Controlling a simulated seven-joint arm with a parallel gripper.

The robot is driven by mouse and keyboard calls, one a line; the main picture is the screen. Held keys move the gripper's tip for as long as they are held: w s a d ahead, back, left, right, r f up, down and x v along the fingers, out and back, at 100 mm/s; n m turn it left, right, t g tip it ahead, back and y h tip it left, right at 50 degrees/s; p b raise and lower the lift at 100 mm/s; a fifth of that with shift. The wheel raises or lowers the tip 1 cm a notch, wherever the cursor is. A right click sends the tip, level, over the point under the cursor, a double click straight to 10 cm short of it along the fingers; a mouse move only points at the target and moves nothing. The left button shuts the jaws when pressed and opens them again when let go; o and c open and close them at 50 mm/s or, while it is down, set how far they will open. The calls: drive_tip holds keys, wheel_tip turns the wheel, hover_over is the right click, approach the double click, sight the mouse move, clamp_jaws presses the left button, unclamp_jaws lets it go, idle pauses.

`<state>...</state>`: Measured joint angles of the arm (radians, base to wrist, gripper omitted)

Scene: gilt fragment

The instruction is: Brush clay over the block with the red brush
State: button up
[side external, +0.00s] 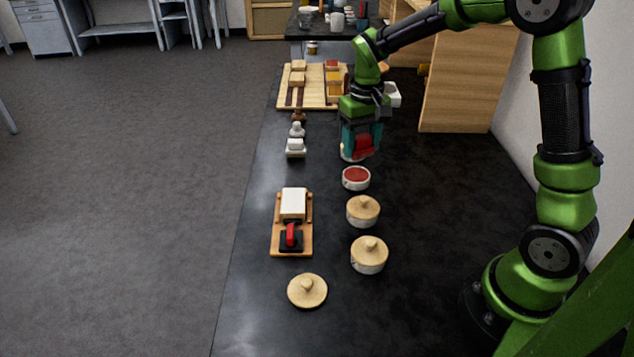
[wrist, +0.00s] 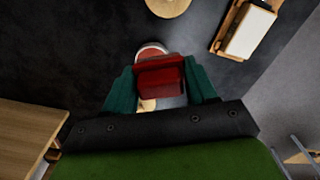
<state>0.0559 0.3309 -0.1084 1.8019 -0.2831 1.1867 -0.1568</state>
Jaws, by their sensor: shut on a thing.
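My gripper (side external: 361,150) is shut on the red brush (side external: 364,146), above the dark table behind the open pot. The brush also shows between the teal fingers in the wrist view (wrist: 160,75); its bristles are not clear. A white pot with red clay-like filling (side external: 356,176) stands open in front of the gripper. It is partly hidden by the brush in the wrist view (wrist: 152,50). A pale shape (side external: 347,154) shows under the gripper; I cannot tell what it is. The white-topped block (side external: 293,203) lies on a wooden tray (side external: 279,243), apart from my gripper.
A red-handled tool with a black base (side external: 291,237) lies on the tray. Two lidded pots (side external: 363,211) (side external: 369,255) and a loose lid (side external: 307,291) stand nearer. Small white items (side external: 296,148) line the left edge. A wooden board with blocks (side external: 316,101) lies behind.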

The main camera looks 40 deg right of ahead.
drive_tip(key=s+a+r+n, duration=0.3)
drive_tip(key=a+r+n, duration=0.1)
drive_tip(key=a+r, duration=0.1)
hover_over(292, 191)
drive_tip(key=w+d, duration=0.1)
wheel_tip(292, 191, down, 6)
drive_tip(key=shift+m, duration=0.3)
drive_tip(key=shift+d+f, duration=0.1)
drive_tip(key=shift+f, duration=3.75)
drive_tip(key=shift+s+a, duration=0.5)
drive_tip(key=shift+a, duration=0.05)
drive_tip(key=shift+c, duration=0.4)
drive_tip(key=shift+s+a, duration=2.7)
drive_tip(key=shift+w+d+f, duration=0.1)
drive_tip(key=shift+w+d, duration=3.2)
drive_tip(key=shift+d, duration=0.05)
drive_tip(key=shift+s+a, duration=0.1)
drive_tip(key=shift+s, duration=0.5)
drive_tip(key=shift+s+a, duration=2.95)
drive_tip(key=shift+w+d, duration=3)
drive_tip(key=shift+d, duration=0.05)
drive_tip(key=r, duration=0.2)
drive_tip(key=shift+w+d+r, duration=0.2)
drive_tip(key=shift+w+r, duration=0.05)
drive_tip(key=shift+r, duration=2.9)
